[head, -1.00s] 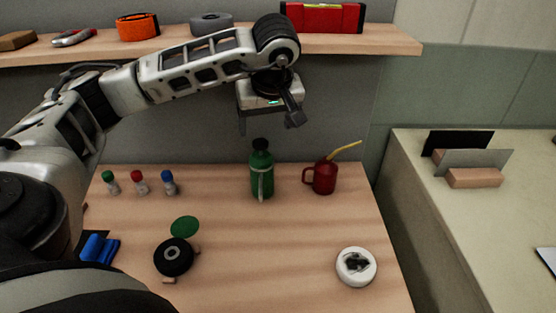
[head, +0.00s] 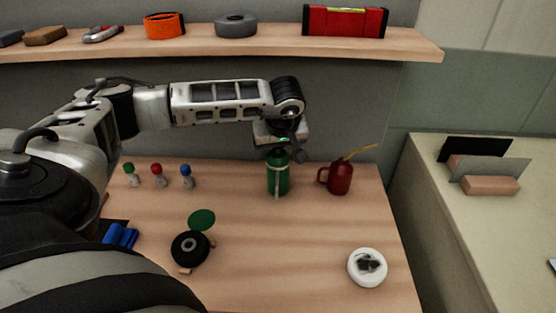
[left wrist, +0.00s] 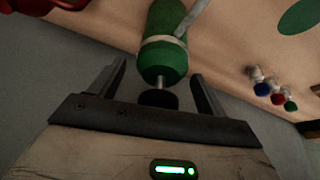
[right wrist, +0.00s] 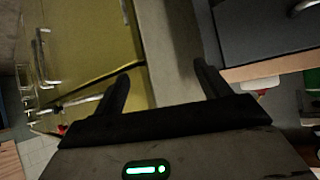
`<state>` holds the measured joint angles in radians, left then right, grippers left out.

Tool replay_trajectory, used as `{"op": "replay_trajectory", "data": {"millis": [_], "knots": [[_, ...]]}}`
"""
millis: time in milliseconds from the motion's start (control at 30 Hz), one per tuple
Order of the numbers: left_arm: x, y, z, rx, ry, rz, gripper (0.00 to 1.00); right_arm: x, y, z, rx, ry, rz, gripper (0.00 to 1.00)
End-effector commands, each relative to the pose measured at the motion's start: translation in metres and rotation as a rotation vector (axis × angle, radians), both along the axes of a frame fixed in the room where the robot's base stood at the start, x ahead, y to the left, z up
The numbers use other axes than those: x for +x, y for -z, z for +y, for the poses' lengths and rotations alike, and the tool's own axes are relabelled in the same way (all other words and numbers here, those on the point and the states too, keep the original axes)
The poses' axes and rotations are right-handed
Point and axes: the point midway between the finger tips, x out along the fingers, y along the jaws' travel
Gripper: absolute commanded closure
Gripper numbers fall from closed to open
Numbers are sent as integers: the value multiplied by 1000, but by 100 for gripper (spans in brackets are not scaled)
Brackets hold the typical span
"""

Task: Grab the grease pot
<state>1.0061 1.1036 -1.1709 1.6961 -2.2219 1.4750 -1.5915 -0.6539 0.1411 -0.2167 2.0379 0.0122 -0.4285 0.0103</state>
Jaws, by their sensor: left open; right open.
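A green bottle (head: 278,178) with a pale strap or handle stands upright on the wooden bench; its black cap is hidden by my left gripper (head: 282,148) in the head view. In the left wrist view the open fingers (left wrist: 158,72) lie either side of the black cap (left wrist: 157,98), with gaps showing. A white round pot (head: 353,268) with dark contents sits at the bench's front right. I cannot tell for sure which one is the grease pot. My right gripper (right wrist: 160,75) is open and empty, away from the bench.
A red can with a yellow spout (head: 340,179) stands just right of the bottle. Several small capped bottles (head: 158,176), a green disc (head: 201,219) and a black round item (head: 188,249) lie left. A shelf (head: 270,44) runs above my left arm.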

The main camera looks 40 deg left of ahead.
Motion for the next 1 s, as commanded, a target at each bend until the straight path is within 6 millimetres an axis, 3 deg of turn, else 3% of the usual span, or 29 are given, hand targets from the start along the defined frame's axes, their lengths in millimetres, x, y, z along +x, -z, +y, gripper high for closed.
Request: {"op": "replay_trajectory", "data": {"millis": [133, 400, 767, 1000], "knots": [[0, 0, 0, 0, 0, 0, 27, 0, 0, 0, -1, 1, 1, 24], [0, 0, 0, 0, 0, 0, 100, -1, 1, -1, -2, 1, 5, 24], [1, -5, 0, 0, -1, -4, 100, -5, 5, -3, -10, -5, 15, 24], [2, -29, 0, -1, 1, -8, 100, -5, 11, -3, -10, -6, 16, 24]]}}
